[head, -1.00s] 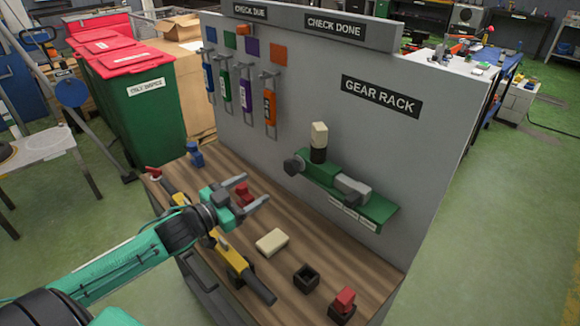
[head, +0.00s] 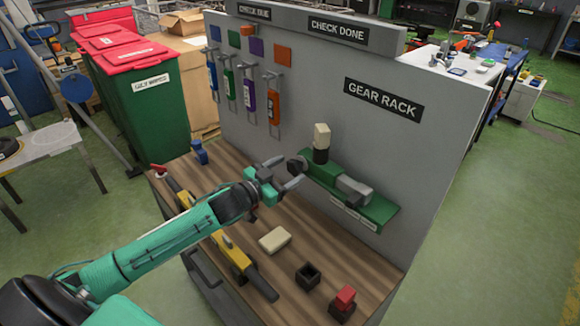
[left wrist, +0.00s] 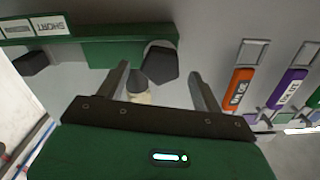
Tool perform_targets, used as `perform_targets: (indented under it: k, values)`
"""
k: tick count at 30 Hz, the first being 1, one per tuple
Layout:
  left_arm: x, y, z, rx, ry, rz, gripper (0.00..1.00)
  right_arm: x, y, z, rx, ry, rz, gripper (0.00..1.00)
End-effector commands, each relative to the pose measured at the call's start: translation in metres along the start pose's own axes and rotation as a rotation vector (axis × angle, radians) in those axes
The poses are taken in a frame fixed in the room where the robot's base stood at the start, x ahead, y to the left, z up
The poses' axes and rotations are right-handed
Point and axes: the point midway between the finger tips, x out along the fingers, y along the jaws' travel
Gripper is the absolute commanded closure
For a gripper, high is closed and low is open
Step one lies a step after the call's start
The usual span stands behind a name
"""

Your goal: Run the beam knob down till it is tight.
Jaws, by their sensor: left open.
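A dark faceted knob (head: 297,165) is at the left end of the green beam (head: 325,176) on the grey panel; I take it for the beam knob. It also shows in the left wrist view (left wrist: 161,62). My left gripper (head: 286,172) is open, its fingers pointing at the knob from the left. In the left wrist view the knob appears just beyond the fingertips, roughly between them; I cannot tell whether they touch it. A cream-topped dark post (head: 321,143) stands upright beside the knob. How tight the knob is does not show. My right gripper is not in view.
A grey block (head: 353,187) sits on the beam's right part. Coloured tags (head: 273,100) hang on the panel to the left. On the wooden bench are a cream block (head: 274,240), a black open box (head: 307,276), a red-topped piece (head: 344,300) and a yellow-black tool (head: 237,258).

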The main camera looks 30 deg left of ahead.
Motion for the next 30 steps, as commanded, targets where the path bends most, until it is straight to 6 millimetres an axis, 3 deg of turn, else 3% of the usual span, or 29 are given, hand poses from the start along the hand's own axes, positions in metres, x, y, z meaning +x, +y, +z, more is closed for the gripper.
perform_targets:
  k: [6, 16, 23, 30]
  values:
    - [0.014, 0.000, 0.000, 0.001, 0.000, 0.000, 0.32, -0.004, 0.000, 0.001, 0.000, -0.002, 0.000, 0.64]
    - [0.015, 0.000, 0.000, 0.001, 0.000, 0.000, 0.32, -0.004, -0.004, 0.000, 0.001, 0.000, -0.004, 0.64]
    - [0.015, 0.000, 0.000, 0.001, 0.000, 0.000, 0.76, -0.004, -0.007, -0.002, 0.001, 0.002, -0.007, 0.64]
    - [0.015, 0.000, 0.000, 0.017, 0.000, 0.000, 0.76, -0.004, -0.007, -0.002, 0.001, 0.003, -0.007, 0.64]
